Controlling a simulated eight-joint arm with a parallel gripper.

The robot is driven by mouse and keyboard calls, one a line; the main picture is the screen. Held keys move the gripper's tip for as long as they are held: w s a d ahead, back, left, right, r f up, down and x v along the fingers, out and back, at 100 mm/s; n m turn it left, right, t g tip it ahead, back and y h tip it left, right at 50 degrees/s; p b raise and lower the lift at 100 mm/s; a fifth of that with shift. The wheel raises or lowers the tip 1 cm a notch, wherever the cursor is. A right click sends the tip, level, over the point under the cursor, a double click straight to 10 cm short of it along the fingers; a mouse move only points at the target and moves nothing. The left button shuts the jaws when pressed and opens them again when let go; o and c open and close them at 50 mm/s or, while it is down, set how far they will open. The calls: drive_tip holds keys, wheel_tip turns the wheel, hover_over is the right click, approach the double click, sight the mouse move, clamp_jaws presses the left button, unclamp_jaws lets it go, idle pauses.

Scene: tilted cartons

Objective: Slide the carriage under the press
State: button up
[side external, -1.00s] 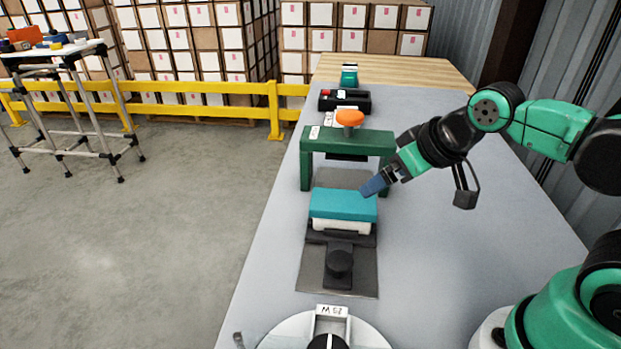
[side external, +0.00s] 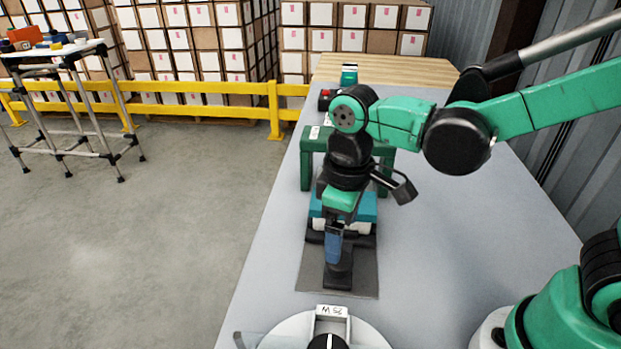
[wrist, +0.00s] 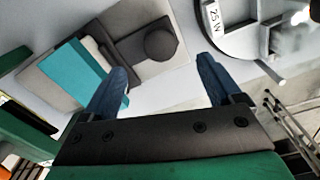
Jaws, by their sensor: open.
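The carriage is a dark base with a round black knob (wrist: 160,45) and a teal-topped white block (wrist: 72,72); the block also shows partly behind my arm in the side view (side external: 368,208). It sits on a grey plate (side external: 364,280) in front of the green press frame (side external: 306,165), with the block nearer the press. My gripper (side external: 333,260) points down over the knob end and hides much of the knob in the side view. In the wrist view its blue fingers (wrist: 160,88) are spread, with nothing between them.
A round white dial base (side external: 283,338) with a white label (side external: 332,311) stands in front of the plate. A dark box (side external: 325,100) and a small green object (side external: 349,75) stand beyond the press. The grey table right of the plate is clear.

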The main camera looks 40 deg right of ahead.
drive_tip(key=shift+f, duration=2.75)
clamp_jaws()
